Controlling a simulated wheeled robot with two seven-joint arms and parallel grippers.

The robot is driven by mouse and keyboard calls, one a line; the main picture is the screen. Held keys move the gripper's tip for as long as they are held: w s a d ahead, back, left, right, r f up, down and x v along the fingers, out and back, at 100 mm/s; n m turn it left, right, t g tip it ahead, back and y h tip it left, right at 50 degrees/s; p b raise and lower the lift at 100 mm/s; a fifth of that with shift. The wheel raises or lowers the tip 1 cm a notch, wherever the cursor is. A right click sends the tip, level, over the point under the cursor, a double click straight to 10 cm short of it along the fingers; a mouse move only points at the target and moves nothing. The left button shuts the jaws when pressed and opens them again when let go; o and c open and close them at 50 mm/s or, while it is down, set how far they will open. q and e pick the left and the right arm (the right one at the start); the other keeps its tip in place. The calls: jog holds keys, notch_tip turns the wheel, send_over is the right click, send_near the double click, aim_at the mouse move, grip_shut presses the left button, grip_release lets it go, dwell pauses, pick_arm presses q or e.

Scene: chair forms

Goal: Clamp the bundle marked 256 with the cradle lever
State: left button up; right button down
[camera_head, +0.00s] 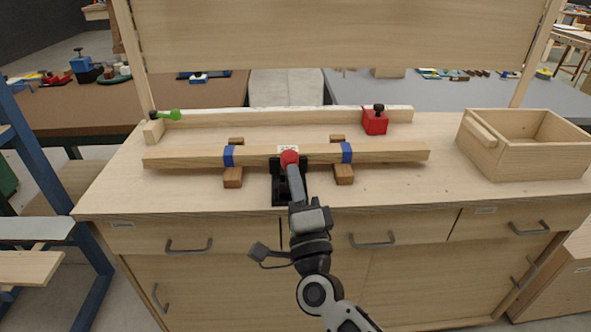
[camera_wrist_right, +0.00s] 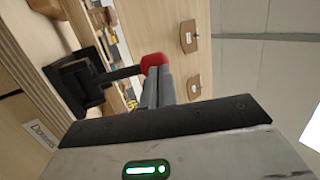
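The bundle (camera_head: 205,157) is a long pale wood bundle with two blue bands, lying across two brown blocks on the bench. A white label sits at its middle, partly hidden by the red knob; I cannot read its number. The black cradle lever (camera_head: 278,190) stands at the bundle's middle, its red knob (camera_head: 289,158) at the front of the bundle. My right gripper (camera_head: 293,172) has its fingers close together, with the tips at the knob. The wrist view shows the red knob (camera_wrist_right: 152,62) just beyond the fingertips, and the black lever base (camera_wrist_right: 78,82). My left gripper is not in view.
A pale rail (camera_head: 250,117) runs behind the bundle, with a green clamp (camera_head: 175,115) at its left and a red block (camera_head: 374,122) at its right. An open wooden box (camera_head: 485,160) stands at the right.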

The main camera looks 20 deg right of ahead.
aim_at(294, 162)
jog(key=w+r, duration=0.2)
jog(key=w, duration=0.1)
jog(key=shift+d+r+p, duration=0.15)
jog(key=shift+d+p, duration=0.25)
jog(key=shift+w+d+r, duration=0.15)
jog(key=shift+w, duration=0.4)
jog(key=shift+w+d+r, duration=0.1)
jog(key=shift+w+d, duration=0.1)
jog(key=shift+w, duration=0.35)
jog(key=shift+w+d+r, duration=0.15)
jog(key=shift+w, duration=0.4)
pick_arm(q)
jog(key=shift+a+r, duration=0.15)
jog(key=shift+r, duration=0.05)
pick_arm(e)
jog(key=shift+w+d, duration=0.1)
jog(key=shift+w, duration=0.15)
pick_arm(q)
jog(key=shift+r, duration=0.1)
pick_arm(e)
jog(key=shift+r, duration=0.1)
